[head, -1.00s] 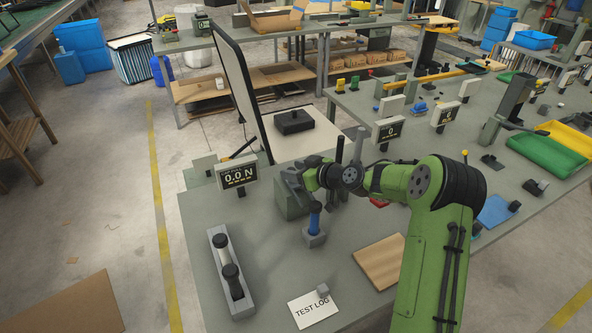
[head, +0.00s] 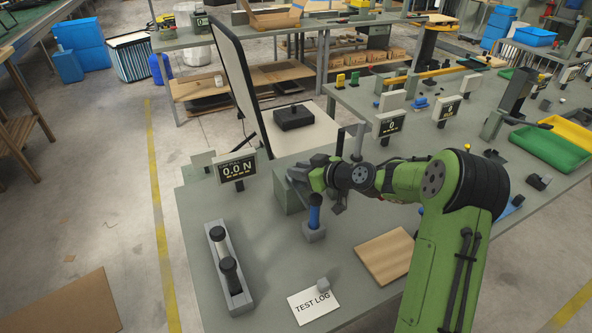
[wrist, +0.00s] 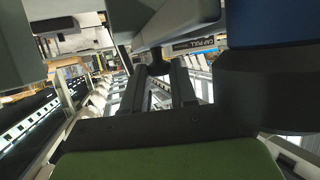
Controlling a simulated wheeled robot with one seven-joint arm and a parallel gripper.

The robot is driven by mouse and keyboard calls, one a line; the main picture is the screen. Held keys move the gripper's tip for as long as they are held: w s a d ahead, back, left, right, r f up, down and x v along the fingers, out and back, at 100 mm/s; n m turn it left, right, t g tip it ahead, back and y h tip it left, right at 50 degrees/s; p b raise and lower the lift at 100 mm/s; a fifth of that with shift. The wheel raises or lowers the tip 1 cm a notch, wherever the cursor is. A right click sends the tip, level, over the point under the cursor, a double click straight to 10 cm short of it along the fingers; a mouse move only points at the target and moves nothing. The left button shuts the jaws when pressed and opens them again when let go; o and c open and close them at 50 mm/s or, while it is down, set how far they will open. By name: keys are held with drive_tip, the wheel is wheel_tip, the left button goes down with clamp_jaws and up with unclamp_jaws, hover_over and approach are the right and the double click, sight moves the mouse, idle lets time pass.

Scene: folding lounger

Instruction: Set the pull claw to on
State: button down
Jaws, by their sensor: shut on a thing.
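A grey test fixture (head: 287,196) stands on the bench beside a force display (head: 237,169) reading 0.0 N. In the wrist view its grey body (wrist: 170,22) fills the top and bears a label (wrist: 195,45) that seems to read "CAP PULL". My gripper (head: 312,174) is at the fixture's upper right side. In the wrist view the fingers of my gripper (wrist: 159,78) are closed around a small dark knob (wrist: 158,66) under that body. I take this knob for the pull claw's control; the claw itself is not clearly seen.
A blue-handled post (head: 315,212) stands close in front of my gripper and looms at the right of the wrist view. A grey rack with black knobs (head: 240,298), a TEST LOG card (head: 312,306) and a wooden board (head: 386,257) lie nearer.

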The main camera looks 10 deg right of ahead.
drive_tip(key=shift+s+d+f+b, duration=0.1)
drive_tip(key=shift+s+d+b, duration=0.1)
drive_tip(key=shift+s+b, duration=0.6)
drive_tip(key=shift+s+p, duration=0.2)
drive_tip(key=shift+p, duration=0.1)
drive_tip(key=c, duration=1.4)
unclamp_jaws()
drive_tip(key=o, duration=0.4)
drive_tip(key=shift+s, duration=0.1)
drive_tip(key=shift+o, duration=0.2)
drive_tip(key=shift+d, duration=0.1)
drive_tip(key=p+v, duration=0.1)
drive_tip(key=v, duration=1.5)
